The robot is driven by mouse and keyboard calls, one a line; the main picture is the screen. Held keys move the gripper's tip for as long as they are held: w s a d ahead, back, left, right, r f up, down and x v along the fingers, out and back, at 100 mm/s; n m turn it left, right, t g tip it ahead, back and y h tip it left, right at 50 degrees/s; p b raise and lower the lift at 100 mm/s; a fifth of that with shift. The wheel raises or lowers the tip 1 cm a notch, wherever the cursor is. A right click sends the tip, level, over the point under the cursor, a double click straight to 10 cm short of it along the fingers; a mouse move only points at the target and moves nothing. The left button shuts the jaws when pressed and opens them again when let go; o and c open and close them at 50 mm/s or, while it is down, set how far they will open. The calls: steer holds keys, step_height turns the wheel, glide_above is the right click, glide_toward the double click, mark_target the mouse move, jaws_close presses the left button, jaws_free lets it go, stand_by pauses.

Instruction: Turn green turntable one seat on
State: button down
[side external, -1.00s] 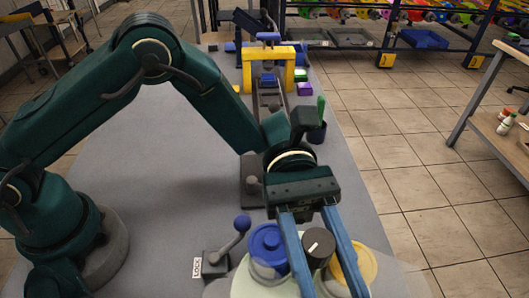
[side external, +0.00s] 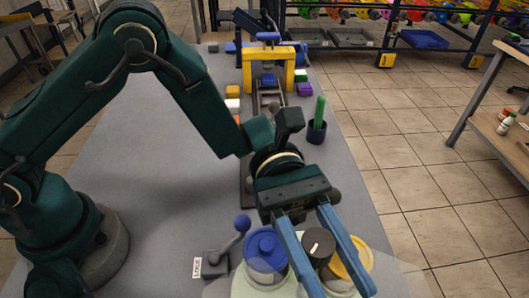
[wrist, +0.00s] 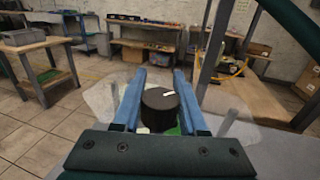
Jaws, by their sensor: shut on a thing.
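My gripper (side external: 342,288) is shut on the dark round knob (side external: 318,246), with one blue finger on each side of it. The knob has a white mark on top and also shows between the fingers in the wrist view (wrist: 160,106). A blue-lidded jar (side external: 265,246) stands left of the knob and a yellow-lidded jar (side external: 351,258) right of it. The green turntable (wrist: 172,131) shows as a small green patch below the knob in the wrist view. Most of it is hidden or cut off in the side view.
A lever with a blue ball (side external: 242,223) stands left of the jars, by a LOCK label (side external: 197,267). A dark cup with a green stick (side external: 317,130) stands behind. A yellow gantry (side external: 270,58) and small blocks are farther back. The grey table's left part is clear.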

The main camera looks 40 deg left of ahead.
steer(key=shift+w+d+n+t+h, duration=0.1)
steer(key=shift+w+n+t+h, duration=0.2)
steer(key=shift+n+t, duration=0.6)
steer(key=shift+w+d+n+t+h, duration=0.1)
steer(key=shift+n+t+h, duration=0.4)
steer(key=shift+t, duration=0.75)
steer(key=shift+w+n+t+h, duration=0.15)
steer(key=shift+n+t+h, duration=0.15)
steer(key=shift+n+t, duration=0.65)
steer(key=shift+w+n+t, duration=0.2)
steer(key=shift+n+t, duration=0.4)
steer(key=shift+t, duration=0.4)
steer(key=shift+w+n+t, duration=0.15)
steer(key=shift+n+t, duration=0.4)
steer(key=shift+t, duration=0.45)
steer(key=shift+w+n+t, duration=0.2)
steer(key=shift+n+t, duration=0.2)
steer(key=shift+t, duration=0.4)
steer(key=shift+c, duration=2.2)
jaws_free()
